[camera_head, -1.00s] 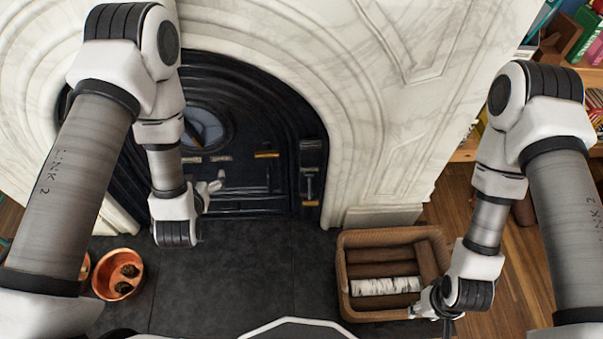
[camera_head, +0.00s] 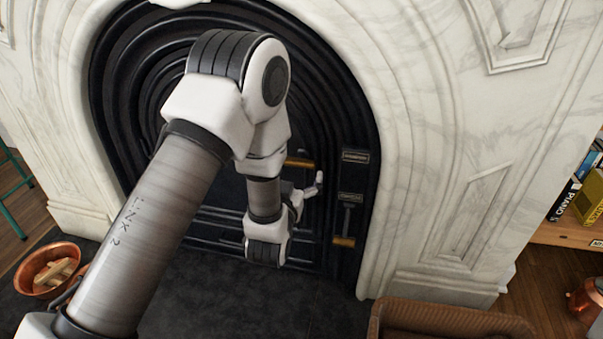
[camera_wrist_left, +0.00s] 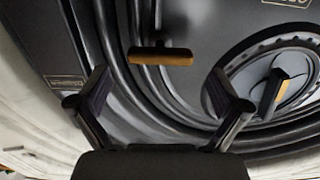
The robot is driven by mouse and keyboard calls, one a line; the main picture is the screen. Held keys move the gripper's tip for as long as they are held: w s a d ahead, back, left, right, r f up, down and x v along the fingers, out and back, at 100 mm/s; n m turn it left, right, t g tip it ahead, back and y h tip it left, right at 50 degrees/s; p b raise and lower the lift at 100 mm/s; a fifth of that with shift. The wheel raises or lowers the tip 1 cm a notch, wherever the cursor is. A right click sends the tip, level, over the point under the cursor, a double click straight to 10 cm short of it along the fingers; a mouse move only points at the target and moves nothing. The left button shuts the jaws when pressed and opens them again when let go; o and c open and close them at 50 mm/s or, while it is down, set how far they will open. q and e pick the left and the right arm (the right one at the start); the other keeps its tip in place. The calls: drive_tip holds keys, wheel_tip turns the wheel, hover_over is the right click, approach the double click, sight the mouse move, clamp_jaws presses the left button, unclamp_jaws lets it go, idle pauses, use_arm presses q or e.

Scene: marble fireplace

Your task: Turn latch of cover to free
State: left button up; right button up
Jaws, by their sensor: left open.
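A dark handle with an amber grip (camera_head: 299,163) sits on the black fireplace front, just above my left gripper in the head view. The left wrist view shows this handle (camera_wrist_left: 160,57) ahead of the fingers, apart from them. My left gripper (camera_wrist_left: 158,104) is open, with nothing between its fingers. It also shows in the head view (camera_head: 312,188), close to the fireplace front. A round cover (camera_wrist_left: 250,75) with its own amber-edged handle (camera_wrist_left: 272,94) shows right in the wrist view; my left arm hides it in the head view. My right gripper is out of view.
Small label plates (camera_head: 355,156) sit beside the handles. A second amber-tipped handle (camera_head: 345,240) hangs lower right. White marble (camera_head: 440,130) surrounds the front. A copper bowl (camera_head: 45,270) stands left, a wicker basket (camera_head: 450,322) at the lower right.

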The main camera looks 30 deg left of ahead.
sight(299, 167)
use_arm(q)
drive_tip(key=b+x, duration=0.1)
drive_tip(key=x, duration=0.3)
drive_tip(key=shift+w+f, duration=0.15)
drive_tip(key=shift+w+a, duration=0.1)
drive_tip(key=shift+w, duration=0.1)
drive_tip(key=c, duration=1.6)
